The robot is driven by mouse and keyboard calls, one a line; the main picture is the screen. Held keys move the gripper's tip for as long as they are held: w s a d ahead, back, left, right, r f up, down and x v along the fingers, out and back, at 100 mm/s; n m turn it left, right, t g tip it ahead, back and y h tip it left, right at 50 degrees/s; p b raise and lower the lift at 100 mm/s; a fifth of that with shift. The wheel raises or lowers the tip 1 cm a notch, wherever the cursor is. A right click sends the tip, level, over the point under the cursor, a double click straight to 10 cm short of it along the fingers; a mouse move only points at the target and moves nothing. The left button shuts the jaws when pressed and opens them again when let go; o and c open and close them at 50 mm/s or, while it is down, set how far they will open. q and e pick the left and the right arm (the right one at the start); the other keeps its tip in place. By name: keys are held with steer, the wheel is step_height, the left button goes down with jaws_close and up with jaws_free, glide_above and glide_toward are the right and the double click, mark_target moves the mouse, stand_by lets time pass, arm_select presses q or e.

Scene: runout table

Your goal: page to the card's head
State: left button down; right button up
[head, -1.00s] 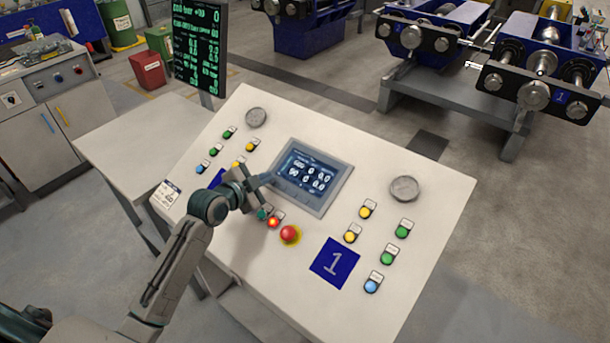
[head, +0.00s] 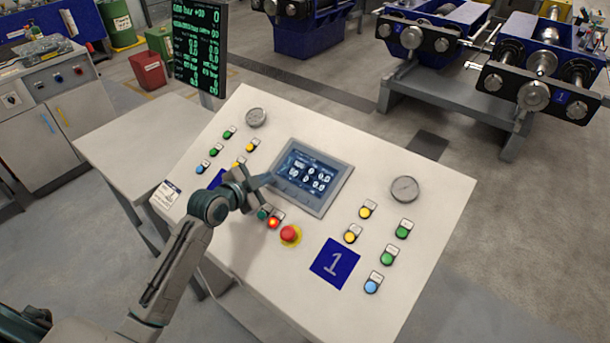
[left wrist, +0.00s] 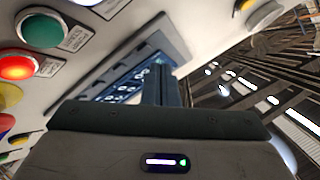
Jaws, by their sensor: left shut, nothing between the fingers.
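The control panel (head: 250,238) has a small grey-framed screen (head: 310,177) in its middle, showing white digits on blue. The screen (left wrist: 122,92) also shows in the left wrist view, partly hidden behind my gripper. My left gripper (head: 265,180) is shut and empty, with its fingertips at the screen's left edge. In the left wrist view the closed fingers (left wrist: 160,82) point toward the screen; I cannot tell if they touch it. A small white card (head: 166,193) is at the panel's left edge, its text too small to read. My right gripper is not in view.
A red stop button (head: 290,233) and a lit red button (head: 273,223) sit just below my left gripper. Coloured buttons and two round gauges (head: 404,189) lie around the screen. A dark display (head: 199,45) with green text stands behind the panel.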

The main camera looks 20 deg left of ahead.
arm_select(q)
steer(key=shift+f, duration=0.1)
stand_by(0.4)
steer(key=shift+w+d+f+b, duration=0.1)
steer(key=shift+w+f+b, duration=0.1)
steer(key=shift+f+b, duration=0.2)
steer(key=shift+w+f+b, duration=0.15)
steer(key=shift+f+b, duration=0.2)
steer(key=shift+b, duration=0.05)
stand_by(0.5)
steer(key=shift+r, duration=0.15)
steer(key=shift+s+r+p, duration=0.35)
steer(key=shift+r+p, duration=0.35)
steer(key=shift+p, duration=0.05)
steer(key=r+p, duration=0.1)
steer(key=s+r+p, duration=0.1)
steer(key=r+p, duration=0.1)
steer(key=s+a+r+p, duration=0.1)
steer(key=r, duration=0.1)
steer(key=shift+s+r+p, duration=0.2)
steer(key=shift+p, duration=0.15)
stand_by(1.9)
